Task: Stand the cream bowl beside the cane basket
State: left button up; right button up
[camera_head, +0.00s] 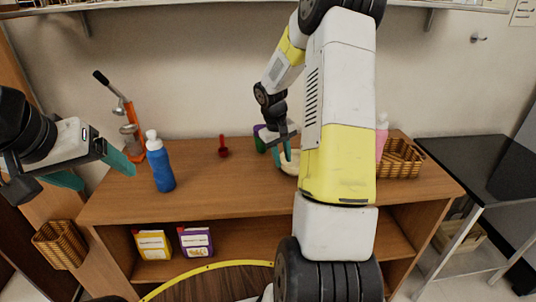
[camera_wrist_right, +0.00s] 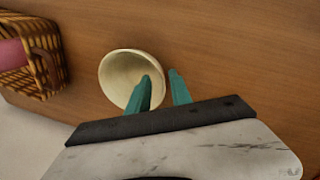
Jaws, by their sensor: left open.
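The cream bowl (camera_wrist_right: 118,73) stands on the wooden counter. In the right wrist view my right gripper (camera_wrist_right: 161,74) is at its rim, one teal finger over the inside and the other just outside the right edge. The fingers are apart, but whether they press on the bowl's wall is unclear. In the head view the bowl (camera_head: 288,167) is mostly hidden behind my right arm. The cane basket (camera_head: 400,160) stands right of the bowl at the counter's right end; it also shows in the wrist view (camera_wrist_right: 45,72). My left gripper (camera_head: 97,172) is open and empty, left of the counter.
A blue bottle (camera_head: 160,166), an orange press (camera_head: 131,125), a red scoop (camera_head: 223,150) and a green container (camera_head: 260,143) are on the counter. A pink bottle (camera_head: 381,137) is by the cane basket. Bare counter separates bowl and basket. Another basket (camera_head: 60,245) is lower left.

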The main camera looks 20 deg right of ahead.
jog(key=s+a+r+t+y, duration=0.1)
jog(key=s+a+r, duration=0.35)
jog(key=r, duration=0.45)
jog(key=s+a+r+t, duration=0.1)
jog(key=s+a+r, duration=0.35)
jog(key=r, duration=0.55)
jog(key=s+a+r+t+y, duration=0.1)
jog(key=s+a+t, duration=0.1)
jog(key=s, duration=0.5)
jog(key=s+a+r+m+t+y, duration=0.1)
jog(key=s+a, duration=0.3)
jog(key=s, duration=0.4)
jog(key=shift+a+r+t+y, duration=0.4)
jog(key=shift+r+y, duration=0.3)
jog(key=shift+r, duration=0.1)
